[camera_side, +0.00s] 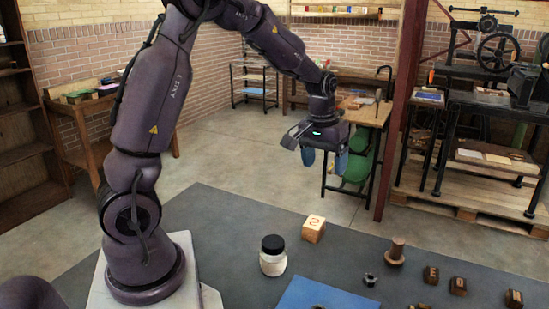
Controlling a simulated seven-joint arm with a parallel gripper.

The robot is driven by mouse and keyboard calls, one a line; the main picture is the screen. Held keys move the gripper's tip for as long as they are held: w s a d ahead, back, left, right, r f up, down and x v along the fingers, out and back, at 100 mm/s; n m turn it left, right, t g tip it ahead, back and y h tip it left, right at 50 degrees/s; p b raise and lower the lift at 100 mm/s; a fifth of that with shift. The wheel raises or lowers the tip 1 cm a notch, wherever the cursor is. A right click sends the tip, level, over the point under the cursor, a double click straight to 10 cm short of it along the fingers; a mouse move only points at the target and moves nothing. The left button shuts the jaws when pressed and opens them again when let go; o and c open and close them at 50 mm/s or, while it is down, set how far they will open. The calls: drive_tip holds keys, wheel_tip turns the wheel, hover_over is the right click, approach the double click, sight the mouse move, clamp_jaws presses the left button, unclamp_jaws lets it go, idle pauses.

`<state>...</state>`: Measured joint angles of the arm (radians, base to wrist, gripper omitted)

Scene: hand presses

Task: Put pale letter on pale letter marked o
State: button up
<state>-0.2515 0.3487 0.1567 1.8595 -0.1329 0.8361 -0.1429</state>
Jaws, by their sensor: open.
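One pale wooden letter block (313,229) with a reddish mark on its top stands on the dark grey table, right of the jar. Its mark is too small to read surely. I see no second pale letter block; the picture's bottom edge cuts off the near part of the table. My gripper (325,161) hangs pointing down, its two blue fingers apart and nothing between them. In the picture it is above the pale block, well clear of the table.
A white jar with a black lid (272,262) stands left of the block. A blue mat (325,293) lies in front. To the right are a round-based wooden peg (396,253), a metal nut (370,280) and several dark letter blocks (458,286). Bare table lies behind the jar.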

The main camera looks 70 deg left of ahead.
drive_tip(key=s+d+r+m+t, duration=0.2)
drive_tip(key=s+d+r+m, duration=0.1)
drive_tip(key=s+d+r, duration=0.5)
drive_tip(key=s+d+r+m+t, duration=0.2)
drive_tip(key=s+d, duration=0.4)
drive_tip(key=s, duration=0.4)
drive_tip(key=shift+d+r+m, duration=0.2)
drive_tip(key=shift+r+m, duration=0.4)
drive_tip(key=shift+m, duration=0.5)
